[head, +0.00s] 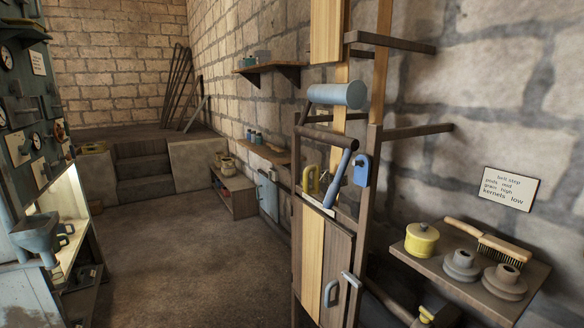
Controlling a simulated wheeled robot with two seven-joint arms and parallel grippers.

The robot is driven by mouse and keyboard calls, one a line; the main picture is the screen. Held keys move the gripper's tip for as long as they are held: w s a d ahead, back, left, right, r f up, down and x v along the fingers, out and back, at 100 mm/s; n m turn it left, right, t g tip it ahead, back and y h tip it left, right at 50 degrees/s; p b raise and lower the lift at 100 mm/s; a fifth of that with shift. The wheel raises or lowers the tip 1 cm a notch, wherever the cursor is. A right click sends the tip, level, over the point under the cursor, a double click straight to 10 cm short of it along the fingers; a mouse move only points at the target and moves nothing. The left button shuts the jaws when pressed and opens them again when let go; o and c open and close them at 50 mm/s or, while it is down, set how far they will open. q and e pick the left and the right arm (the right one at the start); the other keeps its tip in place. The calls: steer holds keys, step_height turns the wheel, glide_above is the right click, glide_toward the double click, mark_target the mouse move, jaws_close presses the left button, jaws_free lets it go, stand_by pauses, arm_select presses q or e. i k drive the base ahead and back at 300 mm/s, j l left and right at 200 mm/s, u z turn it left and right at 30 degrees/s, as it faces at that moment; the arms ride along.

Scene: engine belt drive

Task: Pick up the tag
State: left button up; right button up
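A small blue piece shaped like a tag (362,170), with a small dark mark near its top, hangs on the right side of the wooden cabinet frame (372,140). It is beside a blue lever handle (339,178) and a yellow ring-shaped piece (310,181). I cannot tell what holds it there. Neither of my grippers shows in the head view.
A shelf (458,282) at right holds a yellow pot (421,240), a brush (489,240) and grey pulleys. A blue-grey roller (337,95) and bars stick out from the frame. A machine panel (25,120) stands at left. The floor (190,255) between is clear.

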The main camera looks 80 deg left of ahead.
mark_target(361, 174)
steer(key=u, duration=2.15)
